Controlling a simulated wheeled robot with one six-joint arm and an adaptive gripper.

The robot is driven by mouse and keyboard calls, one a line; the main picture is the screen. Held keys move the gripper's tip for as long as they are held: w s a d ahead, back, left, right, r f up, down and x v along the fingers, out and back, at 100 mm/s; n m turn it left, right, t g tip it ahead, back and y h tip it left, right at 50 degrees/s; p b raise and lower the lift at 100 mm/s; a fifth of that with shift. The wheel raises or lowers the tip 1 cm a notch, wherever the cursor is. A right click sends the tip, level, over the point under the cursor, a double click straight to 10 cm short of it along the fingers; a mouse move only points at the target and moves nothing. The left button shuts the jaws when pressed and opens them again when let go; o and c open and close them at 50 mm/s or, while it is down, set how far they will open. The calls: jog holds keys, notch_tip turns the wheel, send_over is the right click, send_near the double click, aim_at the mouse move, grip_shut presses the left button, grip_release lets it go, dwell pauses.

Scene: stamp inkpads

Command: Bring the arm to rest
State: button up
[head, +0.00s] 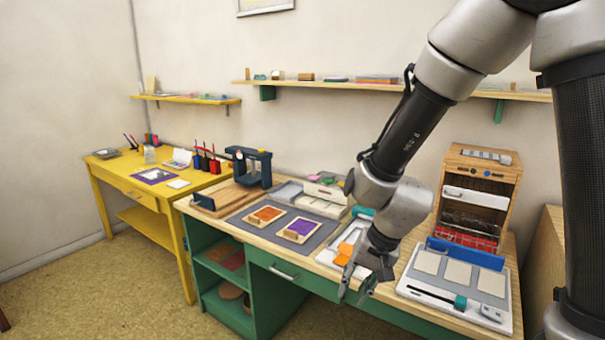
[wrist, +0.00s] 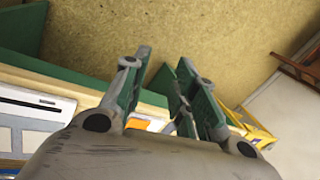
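My gripper (head: 356,287) hangs from my arm at the front edge of the green desk, fingers pointing down. In the wrist view my gripper (wrist: 160,72) shows two fingers standing apart with nothing between them. On the desk, a grey mat (head: 246,227) carries an orange inkpad (head: 263,216) and a purple inkpad (head: 300,229), left of my gripper. Orange pieces (head: 345,252) lie on a white sheet just behind my gripper, partly hidden by it.
A white tray with pale cards (head: 458,272) sits to the right, before a wooden cabinet (head: 478,190). A dark blue press (head: 250,167) stands at the desk's left end. A yellow table (head: 135,182) is at far left. The floor in front is clear.

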jog(key=s+d+r+n+t+h, duration=0.1)
jog(key=s+d+r, duration=0.5)
jog(key=d+r, duration=0.4)
jog(key=s+d+r+n+t+h, duration=0.2)
jog(key=s+d+r, duration=0.4)
jog(key=d+r, duration=0.5)
jog(key=d, duration=0.3)
jog(key=shift+s+d, duration=0.2)
jog(key=shift+d, duration=0.2)
